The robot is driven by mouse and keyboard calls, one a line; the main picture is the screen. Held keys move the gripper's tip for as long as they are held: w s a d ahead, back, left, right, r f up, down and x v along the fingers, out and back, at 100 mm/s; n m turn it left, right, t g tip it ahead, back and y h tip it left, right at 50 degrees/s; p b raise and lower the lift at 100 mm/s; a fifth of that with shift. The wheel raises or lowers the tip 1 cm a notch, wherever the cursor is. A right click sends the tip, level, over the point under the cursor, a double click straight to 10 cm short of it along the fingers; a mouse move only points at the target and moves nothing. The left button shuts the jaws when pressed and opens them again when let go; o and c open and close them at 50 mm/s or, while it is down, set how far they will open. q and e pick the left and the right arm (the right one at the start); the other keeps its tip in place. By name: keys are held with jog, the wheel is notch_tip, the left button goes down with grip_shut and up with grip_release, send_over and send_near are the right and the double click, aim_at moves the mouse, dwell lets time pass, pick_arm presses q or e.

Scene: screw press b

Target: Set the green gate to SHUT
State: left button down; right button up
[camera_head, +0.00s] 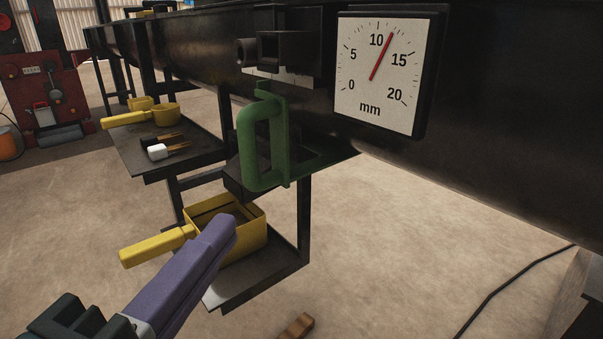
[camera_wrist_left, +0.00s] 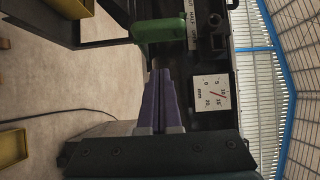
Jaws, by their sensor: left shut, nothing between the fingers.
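The green gate (camera_head: 249,150) has a loop-shaped handle and an upright plate, and it sits under the dark trough beside the dial. Its green handle also shows in the left wrist view (camera_wrist_left: 158,30), just beyond my fingertips. My left gripper (camera_head: 229,222) has purple fingers that are shut and empty. In the head view its tips lie below and left of the handle, in front of the yellow box scoop. The fingers also show in the left wrist view (camera_wrist_left: 160,76). I cannot tell whether they touch the gate. A pale label behind the gate is partly hidden. My right gripper is out of view.
A dial marked mm (camera_head: 380,72) hangs right of the gate, its red needle between 10 and 15. A yellow box scoop (camera_head: 258,242) stands on a low shelf (camera_head: 225,294) below the gate. A side shelf (camera_head: 160,172) holds smaller items. Open floor lies right.

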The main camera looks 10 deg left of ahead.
pick_arm(q)
jog(key=b, duration=0.3)
send_near(244, 166)
jog(key=w+d+r, duration=0.1)
jog(key=w+d, duration=0.3)
jog(key=d, duration=0.1)
jog(key=shift+w+a+r+b, duration=0.1)
jog(key=shift+w+a+b, duration=0.25)
jog(key=shift+w+a, duration=0.6)
jog(key=shift+w+a+r, duration=0.1)
jog(key=shift+w+a, duration=0.25)
jog(key=shift+w, duration=0.15)
jog(key=shift+w+a, duration=0.15)
jog(key=w+a+p, duration=0.1)
jog(key=a, duration=0.1)
jog(key=w+a+p, duration=0.1)
jog(key=w+a, duration=0.1)
